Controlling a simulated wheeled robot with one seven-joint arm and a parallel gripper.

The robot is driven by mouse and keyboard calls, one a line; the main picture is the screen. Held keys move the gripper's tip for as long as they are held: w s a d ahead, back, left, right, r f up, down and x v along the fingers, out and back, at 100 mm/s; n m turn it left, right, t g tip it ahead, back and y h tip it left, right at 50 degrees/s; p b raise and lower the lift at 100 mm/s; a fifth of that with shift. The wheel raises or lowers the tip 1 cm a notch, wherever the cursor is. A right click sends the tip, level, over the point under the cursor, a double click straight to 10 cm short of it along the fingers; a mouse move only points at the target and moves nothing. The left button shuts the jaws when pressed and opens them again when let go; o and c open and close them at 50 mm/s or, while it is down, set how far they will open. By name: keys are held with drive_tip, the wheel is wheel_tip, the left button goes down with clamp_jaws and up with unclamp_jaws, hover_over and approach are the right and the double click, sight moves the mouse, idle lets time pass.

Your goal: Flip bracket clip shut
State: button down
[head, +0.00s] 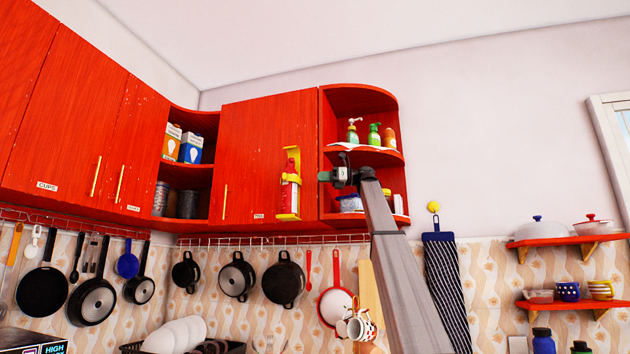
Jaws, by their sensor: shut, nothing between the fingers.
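A yellow bracket (294,154) is mounted on the red cabinet door left of the rounded open shelves. A small red extinguisher (290,193) stands upright in it. A yellow band crosses the front of the extinguisher near its upper part; the clip is too small to tell whether it is open or shut. My gripper (323,176) is to the right of the bracket at about the height of the band, pointing left. It is shut and empty, and appears apart from the bracket in the picture. My arm rises from the lower right and hides part of the lower corner shelf.
Rounded corner shelves (360,97) hold pump bottles (374,134) and small containers right behind my gripper. Several pans (284,278) hang from a rail below the cabinets. The wall above the apron is clear.

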sight(286, 177)
drive_tip(key=a, duration=0.8)
drive_tip(key=w+a, duration=0.1)
drive_tip(key=a, duration=0.3)
drive_tip(key=shift+w, duration=0.1)
